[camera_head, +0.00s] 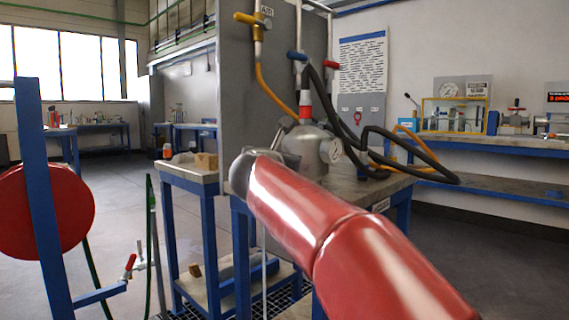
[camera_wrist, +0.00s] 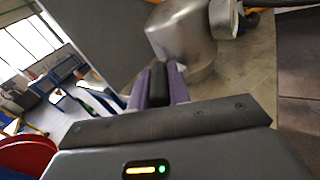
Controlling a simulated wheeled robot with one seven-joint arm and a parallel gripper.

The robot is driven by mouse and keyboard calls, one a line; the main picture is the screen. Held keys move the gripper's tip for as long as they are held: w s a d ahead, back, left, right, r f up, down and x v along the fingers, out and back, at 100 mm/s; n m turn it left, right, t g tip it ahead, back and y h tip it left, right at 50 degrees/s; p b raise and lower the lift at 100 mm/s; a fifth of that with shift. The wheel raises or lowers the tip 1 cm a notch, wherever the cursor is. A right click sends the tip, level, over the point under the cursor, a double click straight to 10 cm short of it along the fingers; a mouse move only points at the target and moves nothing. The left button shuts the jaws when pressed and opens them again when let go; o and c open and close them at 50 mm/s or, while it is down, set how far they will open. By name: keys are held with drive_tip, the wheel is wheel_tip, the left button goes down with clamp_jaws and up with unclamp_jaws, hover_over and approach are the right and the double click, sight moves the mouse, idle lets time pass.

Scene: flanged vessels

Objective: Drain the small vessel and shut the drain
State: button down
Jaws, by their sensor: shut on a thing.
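My gripper (camera_wrist: 158,78) has purple fingers, closed on a dark piece (camera_wrist: 157,86) close to the vessel's lower side. I cannot tell from the picture which part of the drain this piece is. In the head view my red arm hides the fingers and the vessel's lower front. No liquid flow is visible.
A grey panel (camera_head: 262,90) stands behind the vessel, with a yellow valve (camera_head: 254,20) and blue and red valve handles. Black hoses (camera_head: 375,130) loop to the right of the vessel. A small side table (camera_head: 190,172) and a red disc (camera_head: 45,210) are at left.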

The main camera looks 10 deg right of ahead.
drive_tip(key=w+a+m+g+h+p, duration=0.1)
drive_tip(key=m+g+h+p, duration=0.1)
drive_tip(key=h, duration=0.1)
drive_tip(key=a+m+g+h+p, duration=0.1)
drive_tip(key=m+g+h+p, duration=0.1)
drive_tip(key=h, duration=0.1)
drive_tip(key=w+a+m+g+h+p, duration=0.1)
drive_tip(key=m+g+h+p, duration=0.1)
drive_tip(key=m, duration=0.1)
drive_tip(key=shift+w+a+r+h, duration=0.2)
drive_tip(key=shift+w+h, duration=0.1)
drive_tip(key=shift+h, duration=0.1)
drive_tip(key=shift+g, duration=0.3)
drive_tip(key=c, duration=1.3)
unclamp_jaws()
drive_tip(key=shift+f, duration=0.1)
drive_tip(key=shift+a, duration=0.1)
drive_tip(key=v, duration=0.7)
drive_tip(key=shift+s+a, duration=0.15)
drive_tip(key=shift+a, duration=0.05)
